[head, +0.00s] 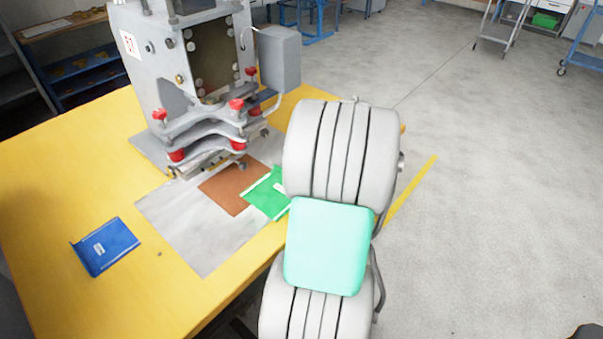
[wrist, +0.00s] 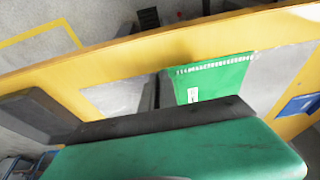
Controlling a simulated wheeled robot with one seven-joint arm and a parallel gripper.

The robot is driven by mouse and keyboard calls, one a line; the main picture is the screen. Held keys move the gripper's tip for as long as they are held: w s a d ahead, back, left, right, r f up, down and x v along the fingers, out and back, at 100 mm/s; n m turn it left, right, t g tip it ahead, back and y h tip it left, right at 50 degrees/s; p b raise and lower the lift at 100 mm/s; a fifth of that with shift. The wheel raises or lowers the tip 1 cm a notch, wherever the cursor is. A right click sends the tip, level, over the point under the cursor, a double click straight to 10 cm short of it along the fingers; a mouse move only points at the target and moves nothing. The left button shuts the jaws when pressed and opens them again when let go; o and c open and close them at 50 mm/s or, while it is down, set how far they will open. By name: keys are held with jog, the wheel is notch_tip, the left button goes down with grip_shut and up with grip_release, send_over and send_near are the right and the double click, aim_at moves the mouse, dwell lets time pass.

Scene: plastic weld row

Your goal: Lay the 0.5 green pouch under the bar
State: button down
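A green pouch (head: 266,197) with white edge strips lies on the worktable, overlapping the right edge of a brown sheet (head: 228,190). Its right part is hidden behind my arm in the head view. In the wrist view the green pouch (wrist: 215,78) shows a white seam and a small white label, too small to read. The bar (head: 203,160) of the grey welding press is low at the press front, just behind the brown sheet.
A blue pouch (head: 105,245) with a label lies at the left on the yellow table (head: 60,205). A grey sheet (head: 205,245) lies under the brown one. The press (head: 190,60) has red knobs and a grey side box. Open floor lies to the right.

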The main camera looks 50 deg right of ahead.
aim_at(274, 170)
jog(key=shift+s+d+f, duration=0.2)
jog(key=shift+s+d, duration=0.05)
jog(key=shift+d, duration=0.35)
jog(key=shift+f, duration=0.1)
jog(key=w+f, duration=0.1)
jog(key=w+f+b, duration=0.1)
jog(key=w, duration=0.1)
jog(key=w+b, duration=0.1)
jog(key=w, duration=0.1)
jog(key=shift+a+f, duration=0.15)
jog(key=shift+f, duration=0.25)
jog(key=w+p, duration=0.1)
jog(key=w, duration=1)
jog(key=shift+w+a+f, duration=0.1)
jog(key=shift+w, duration=0.1)
jog(key=shift+b+x, duration=0.4)
jog(key=shift+x, duration=0.45)
jog(key=shift+f, duration=0.35)
jog(key=shift+s, duration=0.15)
jog(key=shift+f+b, duration=0.1)
jog(key=shift+b, duration=0.25)
